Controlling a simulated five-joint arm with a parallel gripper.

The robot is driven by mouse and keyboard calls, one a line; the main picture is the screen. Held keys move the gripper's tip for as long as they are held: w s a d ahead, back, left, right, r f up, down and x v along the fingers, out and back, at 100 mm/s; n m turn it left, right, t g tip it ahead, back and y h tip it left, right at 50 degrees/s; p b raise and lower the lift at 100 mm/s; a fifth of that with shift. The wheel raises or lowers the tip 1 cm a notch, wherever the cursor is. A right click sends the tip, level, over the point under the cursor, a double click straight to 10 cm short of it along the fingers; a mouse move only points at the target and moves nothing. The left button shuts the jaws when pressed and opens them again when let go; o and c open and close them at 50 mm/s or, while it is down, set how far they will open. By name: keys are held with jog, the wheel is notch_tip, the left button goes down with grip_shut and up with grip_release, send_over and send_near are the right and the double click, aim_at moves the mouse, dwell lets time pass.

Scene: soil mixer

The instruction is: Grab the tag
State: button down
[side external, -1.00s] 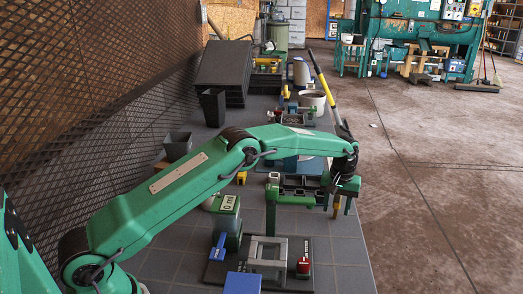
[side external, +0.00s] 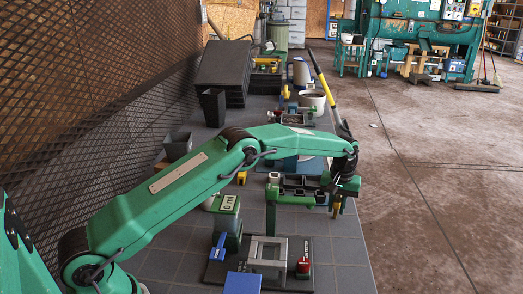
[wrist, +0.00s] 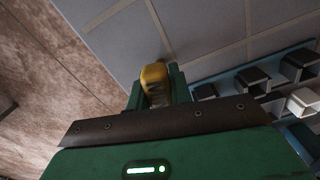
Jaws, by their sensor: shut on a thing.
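The tag appears as a small yellow piece (wrist: 155,76) between my two green fingers in the wrist view, with a darker brownish lower part. My gripper (wrist: 157,92) is shut on it, one finger on each side. In the side external view my gripper (side external: 338,197) is at the end of the green arm, over the right edge of the bench. A bit of the yellow tag (side external: 337,208) shows low at the fingers. The rest of the tag is covered by the fingers, and its lettering cannot be read.
Dark and grey cell trays (side external: 298,184) lie left of my gripper; they show at the right in the wrist view (wrist: 251,77). A grey metal frame (side external: 267,257) and a red-topped piece (side external: 303,265) stand nearer. Open floor (side external: 440,220) lies right of the bench.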

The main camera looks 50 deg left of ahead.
aim_at(338, 198)
jog(key=shift+r, duration=0.15)
jog(key=shift+r, duration=0.6)
notch_tip(338, 198, up, 3)
jog(key=shift+f, duration=0.1)
jog(key=s+d+r, duration=0.6)
jog(key=s+d, duration=0.1)
jog(key=d, duration=0.2)
jog(key=shift+d+r, duration=0.15)
jog(key=shift+r, duration=0.15)
